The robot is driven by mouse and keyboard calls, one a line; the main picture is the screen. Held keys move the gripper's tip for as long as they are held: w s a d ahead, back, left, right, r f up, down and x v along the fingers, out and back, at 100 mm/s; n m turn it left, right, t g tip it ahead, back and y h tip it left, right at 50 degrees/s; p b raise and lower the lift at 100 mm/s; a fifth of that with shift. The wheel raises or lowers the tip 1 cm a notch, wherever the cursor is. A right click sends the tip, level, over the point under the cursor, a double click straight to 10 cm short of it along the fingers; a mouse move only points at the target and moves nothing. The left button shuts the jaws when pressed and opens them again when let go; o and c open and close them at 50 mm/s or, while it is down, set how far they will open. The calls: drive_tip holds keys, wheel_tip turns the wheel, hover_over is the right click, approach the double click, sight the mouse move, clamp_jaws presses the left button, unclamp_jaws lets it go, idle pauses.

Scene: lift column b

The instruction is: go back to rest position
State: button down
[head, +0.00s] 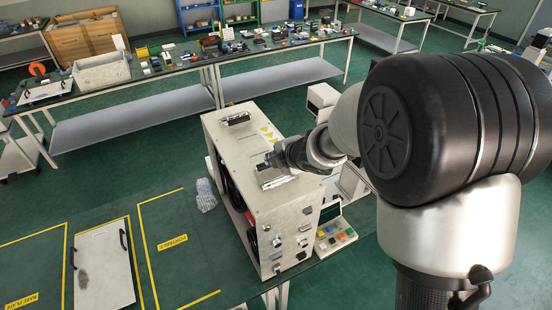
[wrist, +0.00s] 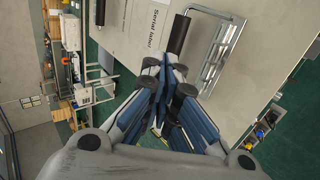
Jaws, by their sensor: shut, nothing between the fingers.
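My gripper (head: 273,158) is above the top of a beige cabinet-like unit in the head view, at the end of my arm that comes in from the right. In the wrist view my gripper (wrist: 170,62) has its fingers together, with nothing between them. The unit's light top panel lies beyond the fingertips there, with a metal handle and a black cylinder on it. I cannot tell whether the fingertips touch the panel.
The beige unit (head: 284,215) stands on a green table. A white panel with black handles (head: 103,265) lies in a yellow-marked area at left. A colored-button box (head: 333,236) is right of the unit. Long benches with many parts (head: 230,58) stand behind, across open green floor.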

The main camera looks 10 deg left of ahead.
drive_tip(key=w+a+r+p+v, duration=0.1)
drive_tip(key=p+v, duration=0.2)
drive_tip(key=v, duration=0.5)
drive_tip(key=s+d+f+m+t+h+b, duration=0.1)
drive_tip(key=s+d+f+m+h+b, duration=0.2)
drive_tip(key=d+m+b, duration=0.4)
drive_tip(key=s+d+f+m+t+h+b, duration=0.1)
drive_tip(key=s+d+m+h+b, duration=0.3)
drive_tip(key=d+b, duration=0.5)
drive_tip(key=s+d+f+m+g+y+b, duration=0.1)
drive_tip(key=s+f+m+g+b, duration=0.1)
drive_tip(key=s+f+m+b, duration=0.4)
drive_tip(key=s+d+f+m+g+b, duration=0.1)
drive_tip(key=s+f+m+g+b, duration=0.2)
drive_tip(key=s, duration=1.4)
wheel_tip(320, 180, down, 7)
drive_tip(key=m+b, duration=0.4)
drive_tip(key=shift+s+m+y, duration=0.25)
drive_tip(key=shift+m+y, duration=0.15)
drive_tip(key=shift+a+f, duration=0.1)
drive_tip(key=shift+f, duration=0.05)
